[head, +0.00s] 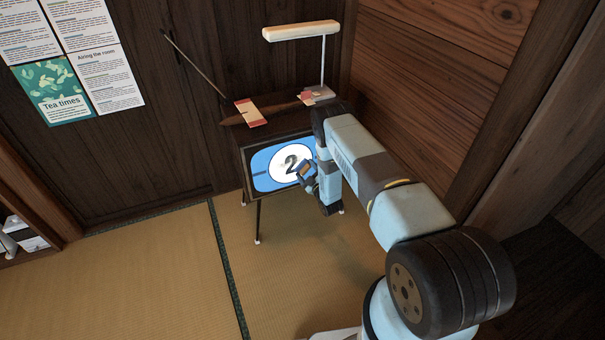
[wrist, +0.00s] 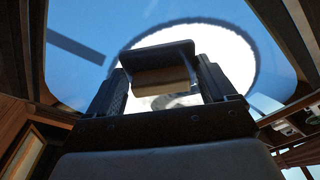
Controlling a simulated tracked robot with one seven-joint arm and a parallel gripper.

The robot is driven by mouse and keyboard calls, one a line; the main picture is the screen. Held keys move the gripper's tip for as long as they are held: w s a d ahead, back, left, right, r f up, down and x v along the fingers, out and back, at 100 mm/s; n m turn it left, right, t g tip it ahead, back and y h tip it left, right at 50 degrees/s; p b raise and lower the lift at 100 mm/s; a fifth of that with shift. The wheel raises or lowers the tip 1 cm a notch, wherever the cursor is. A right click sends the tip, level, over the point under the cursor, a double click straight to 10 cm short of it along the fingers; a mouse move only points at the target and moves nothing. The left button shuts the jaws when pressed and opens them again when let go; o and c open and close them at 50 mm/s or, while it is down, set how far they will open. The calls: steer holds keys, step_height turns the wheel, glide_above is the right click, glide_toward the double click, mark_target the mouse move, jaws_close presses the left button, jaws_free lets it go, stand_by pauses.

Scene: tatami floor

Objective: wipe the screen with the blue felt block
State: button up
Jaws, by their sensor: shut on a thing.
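The screen (head: 264,172) is on the front of a small dark television on thin legs. It shows a blue field with a white disc and a black figure 2. In the wrist view the screen (wrist: 80,28) fills most of the background. My gripper (head: 305,173) is in front of the screen's right part. In the wrist view my gripper (wrist: 162,84) is shut on a block (wrist: 158,56), with a dark face on top and a brownish face below, between the fingers. The block covers part of the white disc. I cannot tell whether it touches the glass.
On the television top lie a red and cream card (head: 250,113) and other small items. A lamp with a long cream shade (head: 301,31) rises at the back right. A thin rod (head: 194,63) leans up-left. Wooden walls stand close behind and right. Tatami (head: 130,275) is clear at left.

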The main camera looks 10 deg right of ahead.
mark_target(298, 164)
steer(key=shift+w+d+r, duration=0.15)
steer(key=shift+w+d, duration=0.05)
steer(key=shift+d, duration=0.4)
steer(key=shift+s+r, duration=0.15)
steer(key=shift+r, duration=0.75)
steer(key=shift+s+a, duration=0.2)
steer(key=shift+a, duration=0.75)
steer(key=shift+s+a, duration=0.2)
steer(key=shift+a, duration=0.7)
